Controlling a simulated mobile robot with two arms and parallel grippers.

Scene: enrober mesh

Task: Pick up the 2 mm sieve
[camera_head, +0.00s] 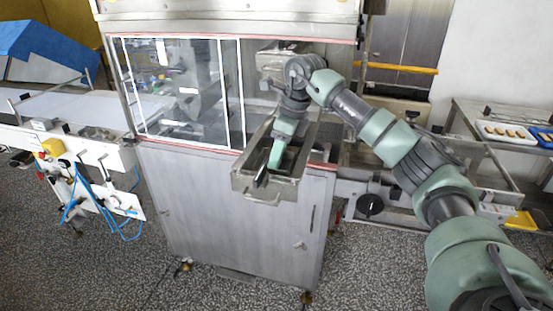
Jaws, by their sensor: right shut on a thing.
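My right gripper (263,170) reaches down into an open metal tray (243,181) at the front of the steel machine. The tray sticks out of the machine and has a bar handle on its front. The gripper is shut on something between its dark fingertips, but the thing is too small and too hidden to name. I cannot pick out the 2 mm sieve for certain. My left gripper is not in view.
The steel cabinet (235,215) stands under the tray, with glass doors (180,95) at its upper left. A conveyor (85,110) is at the left. A bench at the far right holds a white tray (483,130) of small brown pieces. The floor in front is clear.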

